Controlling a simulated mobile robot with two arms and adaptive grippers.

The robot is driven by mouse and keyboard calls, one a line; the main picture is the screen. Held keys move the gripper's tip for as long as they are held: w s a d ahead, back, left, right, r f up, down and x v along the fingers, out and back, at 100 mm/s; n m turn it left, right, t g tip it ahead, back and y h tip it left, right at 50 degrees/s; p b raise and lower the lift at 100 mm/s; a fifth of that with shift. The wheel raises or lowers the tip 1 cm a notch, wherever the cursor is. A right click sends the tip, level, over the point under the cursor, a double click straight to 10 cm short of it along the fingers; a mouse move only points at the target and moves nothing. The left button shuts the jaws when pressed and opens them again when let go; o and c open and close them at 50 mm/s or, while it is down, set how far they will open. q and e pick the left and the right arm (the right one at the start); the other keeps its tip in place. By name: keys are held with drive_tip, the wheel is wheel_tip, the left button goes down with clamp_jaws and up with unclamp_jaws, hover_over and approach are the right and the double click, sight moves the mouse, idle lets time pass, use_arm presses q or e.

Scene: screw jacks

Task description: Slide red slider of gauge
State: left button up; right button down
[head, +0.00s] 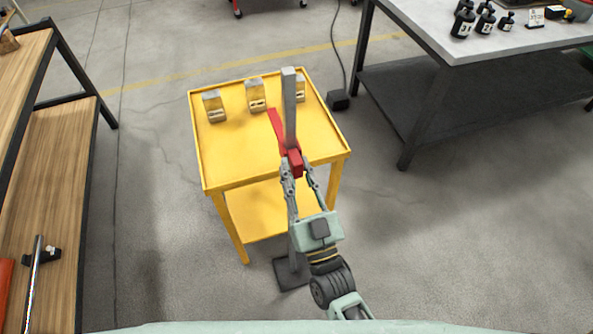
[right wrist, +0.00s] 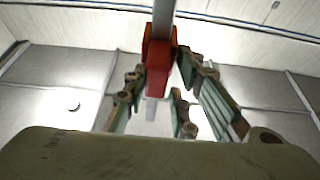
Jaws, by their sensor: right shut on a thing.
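The gauge is a tall grey upright column (head: 289,95) on a dark square base (head: 285,276) on the floor, in front of the yellow table. Its red slider (head: 295,163) sits around the column, with a flat red pointer (head: 275,124) reaching toward the upper left. My right gripper (head: 298,172) is shut on the slider, one finger on each side. In the right wrist view, the red slider (right wrist: 158,68) is between the fingers of my right gripper (right wrist: 163,75), and the column runs up through it. My left gripper is in neither view.
The yellow table (head: 235,160) bears several small metal blocks (head: 255,95) along its far side. A grey workbench (head: 470,45) with black weights (head: 463,22) stands at the upper right. A wooden bench (head: 50,190) is at the left. Open floor lies to the right.

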wheel_tip(320, 180, up, 15)
drive_tip(key=p, duration=1.1)
drive_tip(key=shift+d+r+p, duration=0.1)
drive_tip(key=shift+r+p, duration=0.05)
drive_tip(key=shift+p, duration=0.15)
drive_tip(key=c, duration=1.6)
unclamp_jaws()
drive_tip(key=shift+s+f, duration=0.1)
drive_tip(key=shift+f, duration=0.15)
drive_tip(key=v, duration=1.1)
drive_tip(key=shift+s+d+f, duration=0.1)
drive_tip(key=shift+s, duration=0.25)
